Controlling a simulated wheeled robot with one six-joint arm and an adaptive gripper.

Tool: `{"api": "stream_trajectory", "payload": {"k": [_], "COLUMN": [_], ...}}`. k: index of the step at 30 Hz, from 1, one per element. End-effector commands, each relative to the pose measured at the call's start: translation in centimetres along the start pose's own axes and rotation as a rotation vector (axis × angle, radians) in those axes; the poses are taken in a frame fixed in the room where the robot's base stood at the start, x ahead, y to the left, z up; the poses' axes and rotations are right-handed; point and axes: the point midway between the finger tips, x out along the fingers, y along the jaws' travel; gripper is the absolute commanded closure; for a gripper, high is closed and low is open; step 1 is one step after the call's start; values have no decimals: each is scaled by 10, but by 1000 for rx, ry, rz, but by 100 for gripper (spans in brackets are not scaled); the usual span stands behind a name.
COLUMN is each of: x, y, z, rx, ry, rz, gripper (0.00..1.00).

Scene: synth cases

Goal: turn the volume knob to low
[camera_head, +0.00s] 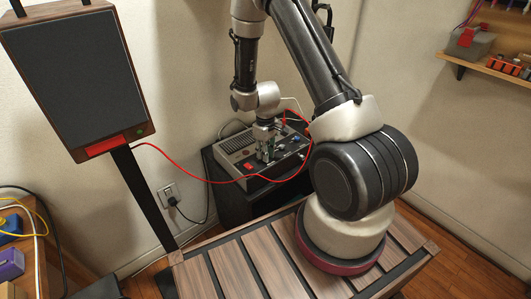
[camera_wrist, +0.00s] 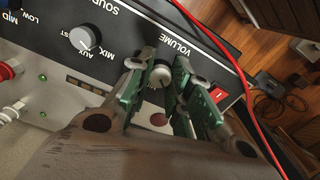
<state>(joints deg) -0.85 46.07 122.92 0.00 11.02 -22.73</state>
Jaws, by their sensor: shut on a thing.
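The volume knob (camera_wrist: 160,74) is a small light grey knob on the dark control panel of an audio unit (camera_head: 240,146), with the word VOLUME upside down beside it in the wrist view. My gripper (camera_head: 265,151) reaches down onto the panel. Its two green fingers stand on either side of the knob and are shut on it. The knob's pointer and the scale marks around it cannot be made out between the fingers. In the head view the fingers hide the knob.
A second knob (camera_wrist: 84,38), labelled for the sound source, sits beside it. A red switch (camera_wrist: 218,94) lies on the other side. A red cable (camera_head: 190,174) runs from a speaker (camera_head: 75,75) across the unit's front. The unit stands on a dark stand (camera_head: 240,207).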

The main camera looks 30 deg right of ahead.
Motion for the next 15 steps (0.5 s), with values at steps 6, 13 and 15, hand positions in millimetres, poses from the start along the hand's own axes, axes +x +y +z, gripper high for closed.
{"api": "stream_trajectory", "payload": {"k": [6, 13, 15], "x": [0, 0, 0], "y": [0, 0, 0], "z": [0, -1, -1], "rx": [-113, -175, -184], "ry": [1, 1, 1], "rz": [1, 1, 1], "gripper": [100, 100, 100]}}
